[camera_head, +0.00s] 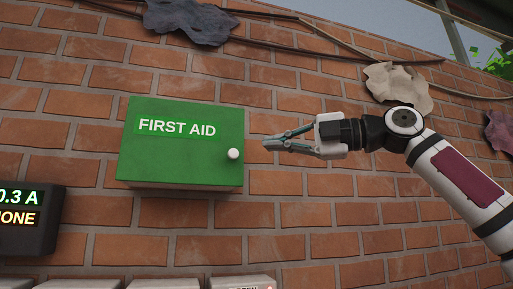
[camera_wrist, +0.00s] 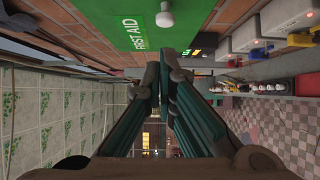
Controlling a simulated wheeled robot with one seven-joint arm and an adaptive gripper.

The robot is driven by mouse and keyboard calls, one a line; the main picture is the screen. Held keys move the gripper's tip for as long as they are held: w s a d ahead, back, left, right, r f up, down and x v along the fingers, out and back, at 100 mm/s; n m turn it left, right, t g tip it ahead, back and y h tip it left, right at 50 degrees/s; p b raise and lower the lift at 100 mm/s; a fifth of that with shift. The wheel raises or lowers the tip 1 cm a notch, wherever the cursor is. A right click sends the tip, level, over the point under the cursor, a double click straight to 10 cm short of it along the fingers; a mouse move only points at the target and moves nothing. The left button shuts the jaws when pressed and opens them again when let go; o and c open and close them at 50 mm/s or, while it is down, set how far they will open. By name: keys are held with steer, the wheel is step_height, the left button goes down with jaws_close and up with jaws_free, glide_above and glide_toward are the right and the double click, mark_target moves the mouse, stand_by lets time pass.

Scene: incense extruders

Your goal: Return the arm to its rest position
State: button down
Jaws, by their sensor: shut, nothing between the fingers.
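My gripper (camera_head: 268,143) is in front of the brick wall, just right of the green first aid box (camera_head: 180,163). Its fingers point left toward the box's white knob (camera_head: 233,154), with a visible gap between them in the picture. The fingers are shut and hold nothing. In the wrist view my gripper (camera_wrist: 165,60) shows with its fingertips together, below the green box (camera_wrist: 128,22) and its white knob (camera_wrist: 165,19). The box door looks closed. My arm extends from the lower right.
The brick wall (camera_head: 300,215) fills the background. A dark display (camera_head: 28,220) with lit digits is at the lower left, and pale boxes (camera_head: 165,284) line the bottom edge. Cables and torn scraps (camera_head: 398,87) hang along the upper wall. The wrist view shows a checkered floor (camera_wrist: 285,120).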

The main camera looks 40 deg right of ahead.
steer(key=shift+s+d, duration=0.65)
steer(key=shift+d, duration=0.35)
steer(key=shift+s+d, duration=0.65)
steer(key=shift+d, duration=0.3)
steer(key=shift+a, duration=0.1)
